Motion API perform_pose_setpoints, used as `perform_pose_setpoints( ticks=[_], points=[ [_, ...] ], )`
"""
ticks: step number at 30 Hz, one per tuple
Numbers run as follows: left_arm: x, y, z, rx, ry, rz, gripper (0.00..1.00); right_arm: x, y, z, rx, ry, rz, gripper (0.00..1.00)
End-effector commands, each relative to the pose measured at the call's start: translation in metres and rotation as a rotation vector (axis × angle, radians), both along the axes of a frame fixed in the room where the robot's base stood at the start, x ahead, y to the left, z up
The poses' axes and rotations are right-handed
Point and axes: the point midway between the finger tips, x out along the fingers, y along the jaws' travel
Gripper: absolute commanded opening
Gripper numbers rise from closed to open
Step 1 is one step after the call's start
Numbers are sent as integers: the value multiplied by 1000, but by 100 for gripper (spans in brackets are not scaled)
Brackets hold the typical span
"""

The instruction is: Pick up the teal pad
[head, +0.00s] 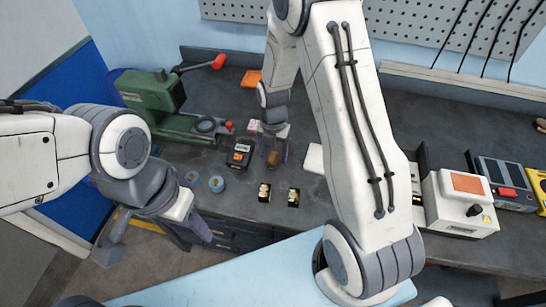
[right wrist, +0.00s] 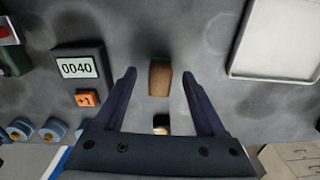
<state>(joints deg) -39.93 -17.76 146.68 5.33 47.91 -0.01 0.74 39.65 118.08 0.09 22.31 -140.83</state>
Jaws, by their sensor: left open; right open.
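My right gripper (head: 274,150) is open over the bench, pointing down. A small brown block (head: 273,158) lies below it; in the right wrist view the block (right wrist: 160,78) shows between the open fingers (right wrist: 158,74), with gaps on both sides. I cannot tell its height relative to the fingertips. My left gripper (head: 190,232) is open and empty near the bench's front left edge.
A dark meter (head: 240,154) reading 0040 is left of the block. Two blue rolls (head: 205,181), a green press (head: 155,100), an orange pad (head: 251,78), a pink item (head: 253,126) and a white tray (head: 314,158) lie around. A white device (head: 462,205) stands at the right.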

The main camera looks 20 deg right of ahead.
Motion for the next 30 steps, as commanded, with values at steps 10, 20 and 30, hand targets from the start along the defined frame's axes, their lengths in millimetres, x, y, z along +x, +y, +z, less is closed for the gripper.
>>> perform_pose_setpoints(
  ticks=[10,20,30],
  points=[
    [0,0,1,0,0,0,50,0,0,-9,1,-2,0,72],
    [0,0,1,0,0,0,50,0,0,-9,1,-2,0,0],
    [0,0,-2,0,0,0,50,1,0,0,0,-4,0,0]
  ],
)
